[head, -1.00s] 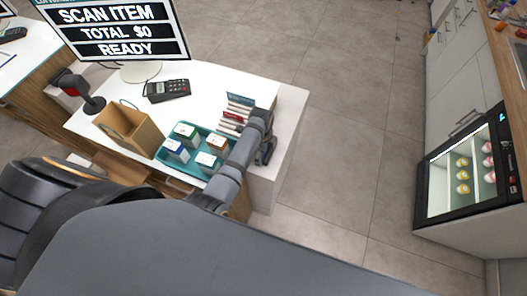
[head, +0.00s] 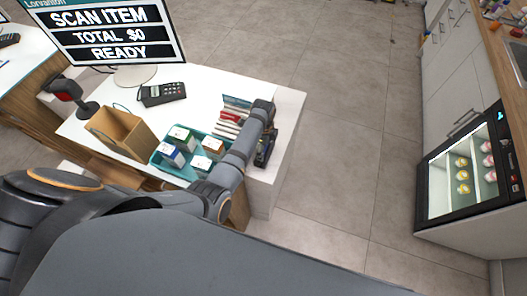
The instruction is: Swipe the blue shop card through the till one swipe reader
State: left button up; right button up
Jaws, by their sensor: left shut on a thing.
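The swipe reader appears to be the dark keypad terminal (head: 163,94) on the white counter, below the till screen (head: 100,35). My left gripper (head: 264,150) is over the right part of the counter, just right of a rack of red, white and teal items (head: 232,115). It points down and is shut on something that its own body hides. I cannot make out the blue shop card anywhere. The gripper is well to the right of the terminal and apart from it. My right gripper is not in view.
A teal tray (head: 157,158) with several small boxes lies left of my left arm. A brown paper bag (head: 122,133) and a red-and-black scanner (head: 70,95) stand further left. White counter top (head: 215,88) is clear between terminal and rack. A lit fridge (head: 465,172) is at the right.

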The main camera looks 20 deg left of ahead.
pick_arm(q)
jog(key=shift+w+f+b, duration=0.1)
jog(key=shift+w+b, duration=0.15)
jog(key=shift+b, duration=0.1)
jog(key=shift+w+b, duration=0.9)
jog(key=shift+w, duration=0.9)
jog(key=shift+r, duration=0.2)
notch_tip(320, 180, up, 7)
jog(key=p, duration=0.5)
